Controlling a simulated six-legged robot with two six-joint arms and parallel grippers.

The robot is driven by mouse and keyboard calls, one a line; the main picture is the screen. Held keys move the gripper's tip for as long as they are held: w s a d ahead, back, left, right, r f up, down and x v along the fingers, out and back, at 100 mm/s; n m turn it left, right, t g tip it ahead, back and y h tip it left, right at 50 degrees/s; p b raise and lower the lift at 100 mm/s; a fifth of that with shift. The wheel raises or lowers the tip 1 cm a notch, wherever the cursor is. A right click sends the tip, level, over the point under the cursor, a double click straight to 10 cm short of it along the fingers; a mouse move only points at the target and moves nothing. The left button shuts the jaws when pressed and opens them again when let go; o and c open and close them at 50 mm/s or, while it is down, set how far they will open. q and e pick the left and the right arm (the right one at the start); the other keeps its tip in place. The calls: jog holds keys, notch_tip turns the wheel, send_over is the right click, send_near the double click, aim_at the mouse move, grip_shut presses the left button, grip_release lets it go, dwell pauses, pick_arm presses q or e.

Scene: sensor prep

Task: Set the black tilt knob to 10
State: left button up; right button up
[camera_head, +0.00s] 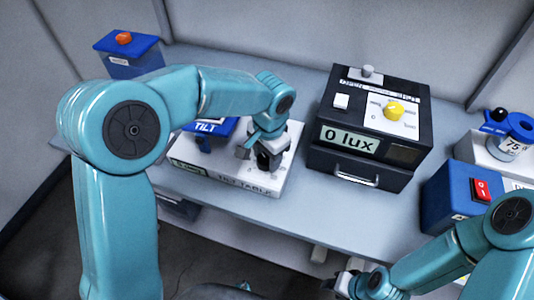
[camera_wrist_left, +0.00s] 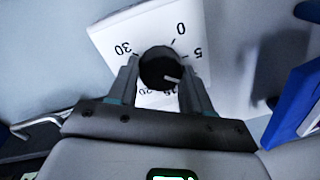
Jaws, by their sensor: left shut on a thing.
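The black tilt knob (camera_wrist_left: 158,68) sits on a white dial face (camera_wrist_left: 115,35) in the left wrist view. My left gripper (camera_wrist_left: 160,85) is shut on the knob, one finger on each side. The knob's white pointer mark points right and slightly down in that view, below the 5 and toward my right-hand finger, which hides the scale there. The 0, 5 and 30 are readable; numbers at the bottom are partly hidden. In the head view, my left gripper (camera_head: 265,150) reaches down onto the tilt table (camera_head: 235,185). My right gripper (camera_head: 345,284) is low at the bottom edge, away from it.
A black box reading 0 lux (camera_head: 325,165) stands right of the tilt table, with a yellow knob on top. A blue box with a red switch (camera_head: 460,195) is at right. A blue box with an orange knob (camera_head: 130,57) is at back left. Bare bench shows between them.

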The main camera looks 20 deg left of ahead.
pick_arm(q)
jog(key=shift+w+r+m, duration=0.15)
jog(key=shift+r+m, duration=0.05)
jog(key=shift+m, duration=0.4)
jog(key=o, duration=1)
jog(key=shift+o, duration=0.2)
jog(key=shift+r, duration=0.35)
notch_tip(320, 180, up, 16)
jog(key=shift+s+d+f+p, duration=0.25)
jog(key=shift+s+d+p, duration=0.1)
jog(key=shift+s+p, duration=0.1)
